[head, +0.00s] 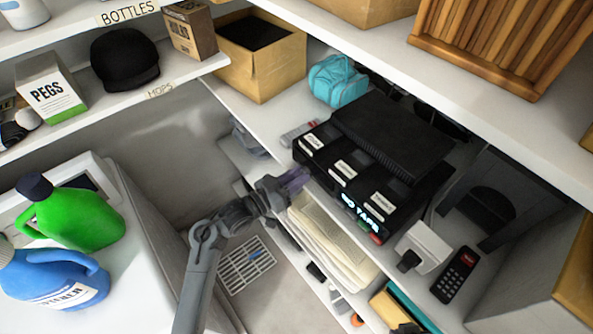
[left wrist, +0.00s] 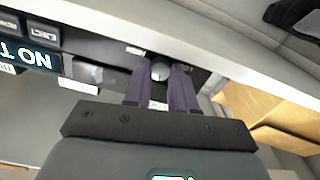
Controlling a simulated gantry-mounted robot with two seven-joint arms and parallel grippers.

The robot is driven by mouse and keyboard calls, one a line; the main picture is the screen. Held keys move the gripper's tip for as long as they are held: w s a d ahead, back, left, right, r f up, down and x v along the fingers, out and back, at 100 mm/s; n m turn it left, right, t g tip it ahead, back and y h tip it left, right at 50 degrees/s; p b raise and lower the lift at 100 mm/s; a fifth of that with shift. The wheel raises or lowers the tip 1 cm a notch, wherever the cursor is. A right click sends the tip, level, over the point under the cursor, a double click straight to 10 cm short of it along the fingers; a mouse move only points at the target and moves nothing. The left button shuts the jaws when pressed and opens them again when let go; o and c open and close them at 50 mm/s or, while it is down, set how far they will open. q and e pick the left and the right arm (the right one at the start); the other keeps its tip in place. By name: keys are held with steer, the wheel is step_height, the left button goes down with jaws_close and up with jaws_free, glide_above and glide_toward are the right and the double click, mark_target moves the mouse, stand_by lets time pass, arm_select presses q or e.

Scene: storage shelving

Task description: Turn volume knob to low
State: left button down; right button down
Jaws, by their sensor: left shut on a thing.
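A black tape player (head: 362,200) stands on the middle shelf, with white-labelled slots and a lit display reading "NO TAPE". The display also shows in part at the left of the left wrist view (left wrist: 28,57). A small round grey volume knob (left wrist: 160,71) sits on its front panel, with tiny lettering beside it. My left gripper (head: 297,183) is at the left end of the player's front. In the left wrist view its two purple fingers (left wrist: 160,82) are shut on the knob, one on each side. The knob's pointer cannot be made out. My right gripper is not in view.
Below the shelf edge are folded cream cloths (head: 325,240). Green (head: 75,220) and blue (head: 50,278) jugs stand at left.

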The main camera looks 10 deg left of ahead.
arm_select(q)
steer(key=c, duration=0.9)
jaws_free()
steer(key=shift+b+v, duration=1.25)
steer(key=shift+v, duration=4.15)
